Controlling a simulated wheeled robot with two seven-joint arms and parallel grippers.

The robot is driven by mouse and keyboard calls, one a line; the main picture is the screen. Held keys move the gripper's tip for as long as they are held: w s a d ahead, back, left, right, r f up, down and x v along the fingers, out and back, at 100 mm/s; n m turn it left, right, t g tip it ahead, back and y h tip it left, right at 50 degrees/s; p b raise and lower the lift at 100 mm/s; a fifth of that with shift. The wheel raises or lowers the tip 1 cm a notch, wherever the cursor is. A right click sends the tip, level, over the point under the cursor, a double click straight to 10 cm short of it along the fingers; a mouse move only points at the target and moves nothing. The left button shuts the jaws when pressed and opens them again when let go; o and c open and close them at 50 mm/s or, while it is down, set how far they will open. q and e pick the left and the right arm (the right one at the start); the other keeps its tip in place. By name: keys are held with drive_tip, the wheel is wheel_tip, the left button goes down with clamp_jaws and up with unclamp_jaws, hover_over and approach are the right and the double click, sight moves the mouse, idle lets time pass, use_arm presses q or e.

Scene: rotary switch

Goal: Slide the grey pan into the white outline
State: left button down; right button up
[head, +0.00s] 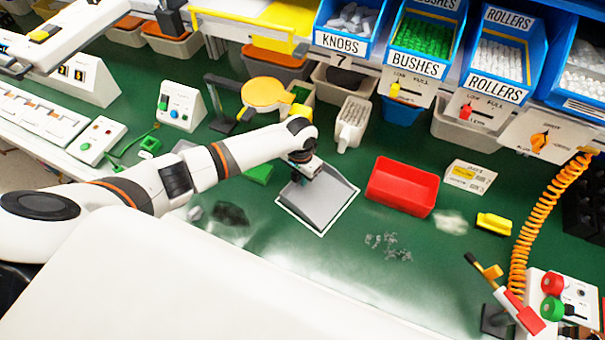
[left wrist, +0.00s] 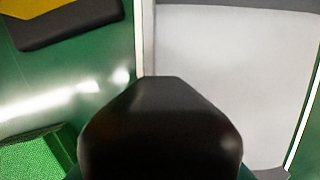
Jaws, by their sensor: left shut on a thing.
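The grey pan (head: 318,203) lies flat on the green bench top in the middle of the head view. The white outline (head: 300,220) shows as a thin line along its left, front and right edges, with the pan appearing to lie inside it. My left gripper (head: 301,174) is shut on the far end of the pan, hiding that end and the far side of the outline. In the left wrist view the pan (left wrist: 230,80) fills the right half, with white lines on both sides. A dark finger covers the lower middle. My right gripper is not in view.
A red bin (head: 402,187) stands to the right of the pan. Small grey pieces (head: 388,246) lie in front of it, and a dark patch (head: 230,213) lies to the left. A yellow block (head: 494,223) is farther right. A yellow round-topped stand (head: 266,94) is behind.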

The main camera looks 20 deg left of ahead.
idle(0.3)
use_arm(q)
drive_tip(key=c, duration=1.2)
unclamp_jaws()
wheel_tip(320, 180, up, 12)
drive_tip(key=shift+b, duration=0.35)
drive_tip(key=shift+f, duration=0.1)
